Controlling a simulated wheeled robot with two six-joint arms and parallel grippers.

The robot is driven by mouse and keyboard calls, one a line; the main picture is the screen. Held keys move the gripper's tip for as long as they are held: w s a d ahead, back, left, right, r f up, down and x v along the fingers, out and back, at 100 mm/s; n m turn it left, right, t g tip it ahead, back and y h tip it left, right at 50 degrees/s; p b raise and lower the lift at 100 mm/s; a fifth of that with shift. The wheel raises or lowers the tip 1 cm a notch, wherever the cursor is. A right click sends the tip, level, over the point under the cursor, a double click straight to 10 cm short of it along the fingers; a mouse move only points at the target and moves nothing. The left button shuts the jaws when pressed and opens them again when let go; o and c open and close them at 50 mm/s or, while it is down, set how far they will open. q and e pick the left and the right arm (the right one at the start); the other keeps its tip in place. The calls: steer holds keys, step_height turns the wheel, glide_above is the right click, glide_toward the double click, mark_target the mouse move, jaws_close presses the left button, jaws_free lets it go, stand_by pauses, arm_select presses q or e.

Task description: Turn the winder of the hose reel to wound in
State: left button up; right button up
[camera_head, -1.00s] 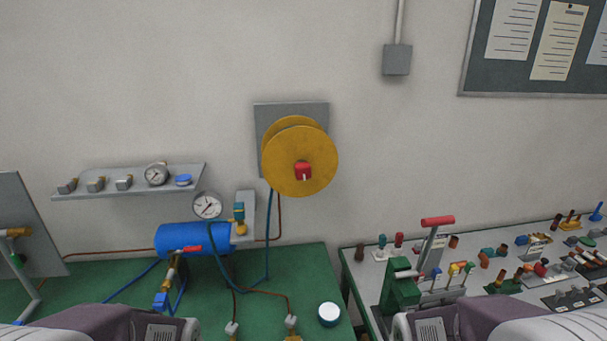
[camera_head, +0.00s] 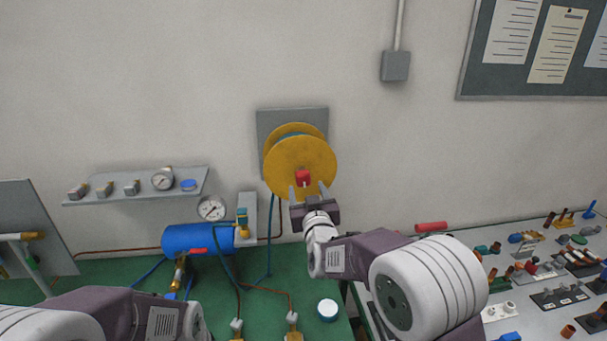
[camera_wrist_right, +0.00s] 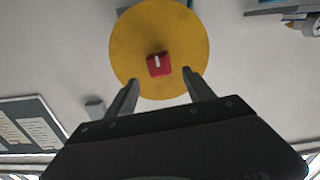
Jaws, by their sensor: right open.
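The hose reel (camera_head: 300,158) is a yellow drum on a grey wall plate (camera_head: 272,120). Its winder (camera_head: 303,176) is a small red knob with a white mark at the middle of the front disc. In the right wrist view the winder (camera_wrist_right: 158,64) sits just beyond and between the fingertips. My right gripper (camera_head: 307,190) is open and empty, just below the winder in the head view, with its fingers pointing at the reel. The fingers also show in the right wrist view (camera_wrist_right: 160,78). My left arm shows at the lower left, but its gripper is out of view.
A blue cylinder (camera_head: 197,238), a gauge (camera_head: 211,208) and a shelf (camera_head: 140,198) with small fittings are left of the reel. A blue hose (camera_head: 271,236) hangs from the reel. The bench at right (camera_head: 535,300) holds many small parts.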

mark_target(304, 180)
steer(key=w+p, duration=0.1)
steer(key=w, duration=0.1)
steer(key=w+p, duration=0.1)
steer(key=w, duration=0.1)
steer(key=w+a+p, duration=0.1)
steer(key=w, duration=0.2)
steer(key=shift+w+f, duration=0.1)
steer(key=shift+w, duration=0.25)
steer(key=shift+s+d, duration=0.1)
steer(key=c, duration=1.3)
jaws_close()
